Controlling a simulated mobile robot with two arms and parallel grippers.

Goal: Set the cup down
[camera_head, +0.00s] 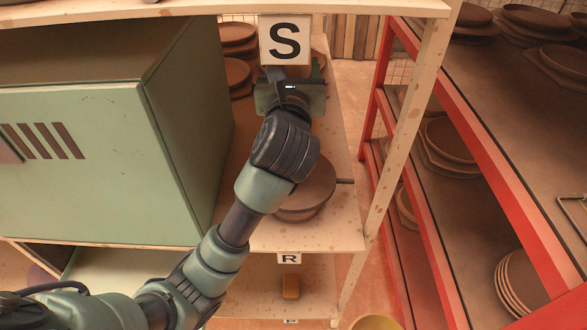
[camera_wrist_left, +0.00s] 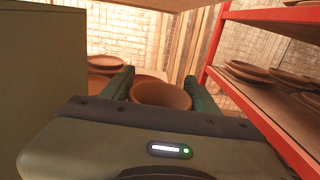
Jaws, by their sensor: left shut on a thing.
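My left gripper (camera_head: 290,88) reaches over the wooden shelf, below and behind the sign marked S. In the left wrist view the gripper (camera_wrist_left: 160,77) is shut on a brown, round cup (camera_wrist_left: 160,96), with one dark green finger on each side. The cup's rim looks roughly level. Its lower part is hidden by the gripper body, so I cannot tell whether its base touches the shelf. In the head view the cup is mostly hidden behind the gripper and sign. My right gripper is in neither view.
A green cabinet (camera_head: 90,155) stands close on the left. Stacked brown dishes (camera_head: 237,42) sit behind it. A brown bowl (camera_head: 305,195) with a handle is under my arm on the shelf (camera_head: 335,232). A sign S (camera_head: 285,40) hangs above. A red rack (camera_head: 475,130) stands right.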

